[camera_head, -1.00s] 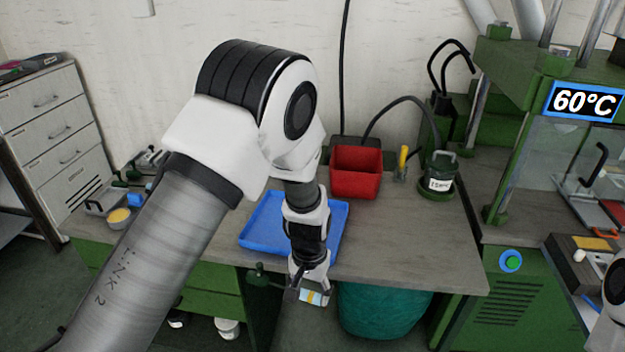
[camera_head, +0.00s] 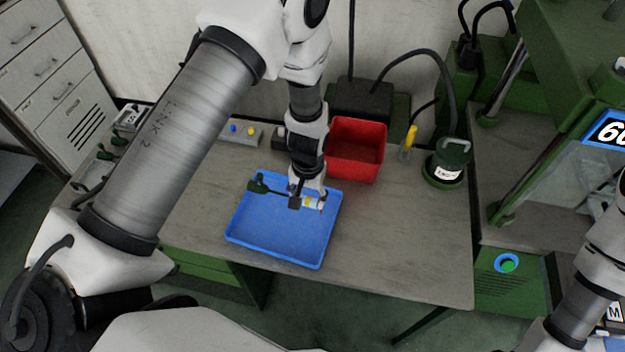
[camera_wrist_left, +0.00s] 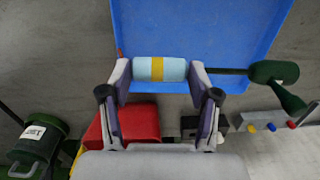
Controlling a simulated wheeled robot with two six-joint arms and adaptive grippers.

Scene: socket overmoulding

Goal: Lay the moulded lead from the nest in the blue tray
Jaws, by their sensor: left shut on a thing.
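My left gripper (camera_head: 308,193) is shut on the moulded lead, on its pale blue, yellow-banded sleeve (camera_head: 313,203). In the left wrist view the sleeve (camera_wrist_left: 159,69) lies between the two fingers (camera_wrist_left: 158,80), and a dark rod runs from it to a dark green end piece (camera_wrist_left: 274,72). The blue tray (camera_head: 275,242) lies on the bench, and the lead shows over its back part; I cannot tell whether it touches the floor. The tray (camera_wrist_left: 215,30) also shows in the left wrist view, empty where visible. The right gripper is out of view; only part of my right arm shows.
A red bin (camera_head: 355,150) stands just behind the tray's right corner. A dark green pot (camera_head: 447,165) and a yellow-handled tool (camera_head: 409,140) stand further right. A small button box (camera_head: 240,133) is behind the tray. The bench front right is clear.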

